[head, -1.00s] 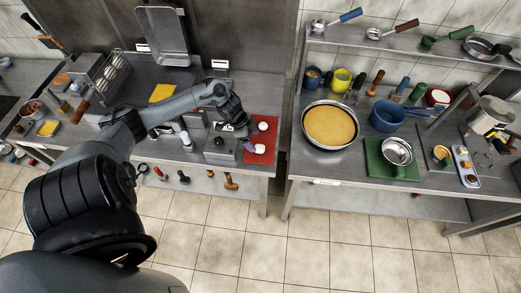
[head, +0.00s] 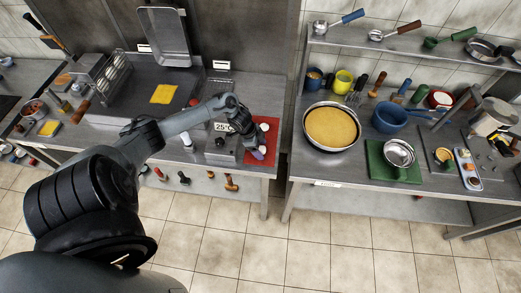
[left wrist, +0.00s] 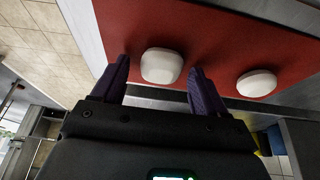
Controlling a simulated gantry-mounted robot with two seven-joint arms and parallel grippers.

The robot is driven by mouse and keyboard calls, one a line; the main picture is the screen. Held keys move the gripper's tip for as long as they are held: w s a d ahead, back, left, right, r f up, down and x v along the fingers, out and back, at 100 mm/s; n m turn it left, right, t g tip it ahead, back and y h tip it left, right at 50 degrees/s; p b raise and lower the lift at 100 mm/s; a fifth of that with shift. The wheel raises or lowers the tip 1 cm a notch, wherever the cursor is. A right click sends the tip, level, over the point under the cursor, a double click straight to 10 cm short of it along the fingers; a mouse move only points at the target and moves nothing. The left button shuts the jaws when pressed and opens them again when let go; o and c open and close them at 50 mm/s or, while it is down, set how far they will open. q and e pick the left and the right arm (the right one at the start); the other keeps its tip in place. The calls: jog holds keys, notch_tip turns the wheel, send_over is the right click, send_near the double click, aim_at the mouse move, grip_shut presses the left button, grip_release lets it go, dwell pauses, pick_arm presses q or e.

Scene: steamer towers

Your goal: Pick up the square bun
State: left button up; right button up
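The square bun (left wrist: 162,65) is white with rounded corners and lies on a red mat (left wrist: 215,30). In the left wrist view it sits between the two dark purple fingers of my left gripper (left wrist: 160,72), with a gap on each side. The gripper is open and empty. A second, rounder white bun (left wrist: 257,83) lies on the mat to the right. In the head view my left gripper (head: 257,150) is over the near part of the red mat (head: 270,137) and mostly covers the square bun. The round bun (head: 264,127) shows behind it. My right gripper is not in view.
A grey box with a "25" display (head: 222,127) stands left of the mat. A floor gap separates this counter from the right one, which holds a large pan (head: 331,127), a blue pot (head: 389,116) and a green board (head: 376,165).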

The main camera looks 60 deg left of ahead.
pick_arm(q)
jog(key=c, duration=0.9)
jog(key=shift+c, duration=0.3)
jog(key=shift+r, duration=0.1)
